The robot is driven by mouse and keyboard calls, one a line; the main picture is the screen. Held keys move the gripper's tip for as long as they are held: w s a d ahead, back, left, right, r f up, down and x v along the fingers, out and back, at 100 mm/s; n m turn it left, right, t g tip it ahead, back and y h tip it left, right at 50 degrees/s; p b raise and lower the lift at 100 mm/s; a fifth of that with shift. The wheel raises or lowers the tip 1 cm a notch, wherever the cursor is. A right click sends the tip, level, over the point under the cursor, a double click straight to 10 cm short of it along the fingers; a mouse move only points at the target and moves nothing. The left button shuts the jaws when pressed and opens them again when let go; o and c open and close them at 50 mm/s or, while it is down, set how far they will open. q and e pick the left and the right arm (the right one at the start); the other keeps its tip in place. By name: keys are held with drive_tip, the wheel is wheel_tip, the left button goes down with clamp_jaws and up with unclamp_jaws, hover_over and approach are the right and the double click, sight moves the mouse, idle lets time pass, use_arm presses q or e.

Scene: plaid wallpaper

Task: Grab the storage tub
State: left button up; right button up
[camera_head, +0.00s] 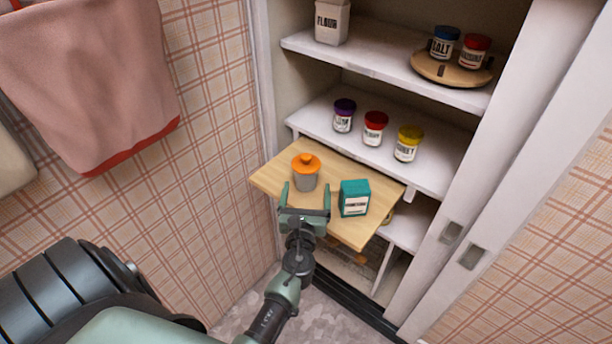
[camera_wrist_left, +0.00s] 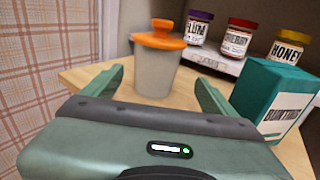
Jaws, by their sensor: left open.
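The storage tub (camera_head: 306,176) is a small grey pot with an orange lid. It stands upright on a pulled-out wooden board (camera_head: 272,180) in the cupboard. It also shows in the left wrist view (camera_wrist_left: 156,72), just beyond the fingers. My left gripper (camera_head: 305,190) is open and empty, with its fingers pointing at the tub from the front, one to each side of it. In the left wrist view the fingers (camera_wrist_left: 160,85) are apart, and I cannot tell whether they touch the tub. My right gripper is not in view.
A teal box (camera_head: 354,198) stands on the board close to the right of the tub, near my right-hand finger. Jars with purple, red (camera_head: 375,128) and yellow lids stand on the shelf behind. A plaid wall (camera_head: 215,130) is to the left. The board's left corner is clear.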

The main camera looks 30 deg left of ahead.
use_arm(q)
drive_tip(key=x, duration=0.6)
drive_tip(key=shift+w+a+r, duration=0.15)
drive_tip(key=shift+w+a, duration=0.05)
drive_tip(key=shift+a, duration=0.3)
drive_tip(key=c, duration=1.4)
